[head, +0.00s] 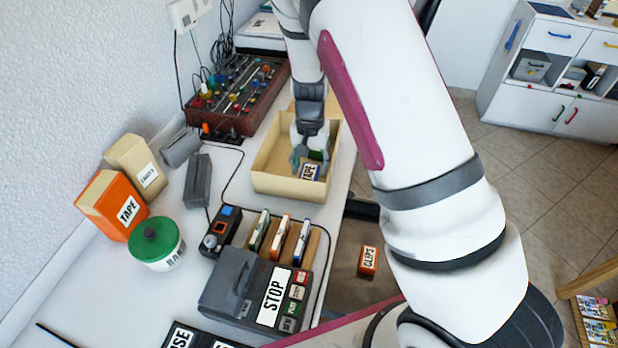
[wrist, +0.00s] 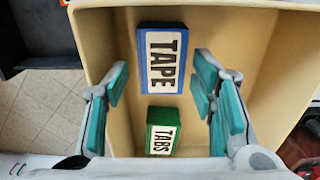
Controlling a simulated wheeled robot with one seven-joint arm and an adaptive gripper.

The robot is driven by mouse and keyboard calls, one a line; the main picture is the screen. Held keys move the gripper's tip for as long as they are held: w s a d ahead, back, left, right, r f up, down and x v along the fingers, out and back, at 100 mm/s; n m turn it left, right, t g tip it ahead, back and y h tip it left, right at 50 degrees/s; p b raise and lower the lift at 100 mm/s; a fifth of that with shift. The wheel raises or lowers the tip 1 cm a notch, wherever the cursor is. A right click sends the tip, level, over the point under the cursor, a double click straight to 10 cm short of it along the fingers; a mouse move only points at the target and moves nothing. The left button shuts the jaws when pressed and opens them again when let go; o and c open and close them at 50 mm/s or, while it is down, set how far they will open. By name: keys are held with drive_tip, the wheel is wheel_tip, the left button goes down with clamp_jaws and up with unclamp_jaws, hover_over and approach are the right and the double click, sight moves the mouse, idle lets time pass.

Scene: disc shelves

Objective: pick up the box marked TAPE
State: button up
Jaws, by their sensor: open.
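A blue box marked TAPE (wrist: 163,60) lies in a cream open tray (wrist: 262,92), label up, in the wrist view. It also shows in the head view (head: 310,172), partly covered by my gripper. A green box marked TABS (wrist: 162,132) lies beside it, nearer the bottom of the wrist view. My gripper (wrist: 161,92) is open and empty, with its teal fingers either side of the two boxes; I cannot tell its height above them. In the head view my gripper (head: 302,157) reaches into the tray. An orange box, also marked TAPE (head: 125,208), stands on the table by the wall.
The tray's walls surround my gripper. On the table are a green-lidded tub (head: 157,244), a grey STOP box (head: 258,290), a file rack and a control panel (head: 238,95). An orange CLIPS box (head: 368,260) sits lower, right of the table edge.

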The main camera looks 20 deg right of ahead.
sight(309, 173)
wheel_tip(309, 173, down, 4)
drive_tip(key=shift+a+f, duration=0.1)
drive_tip(key=shift+c, duration=0.6)
drive_tip(key=c, duration=0.8)
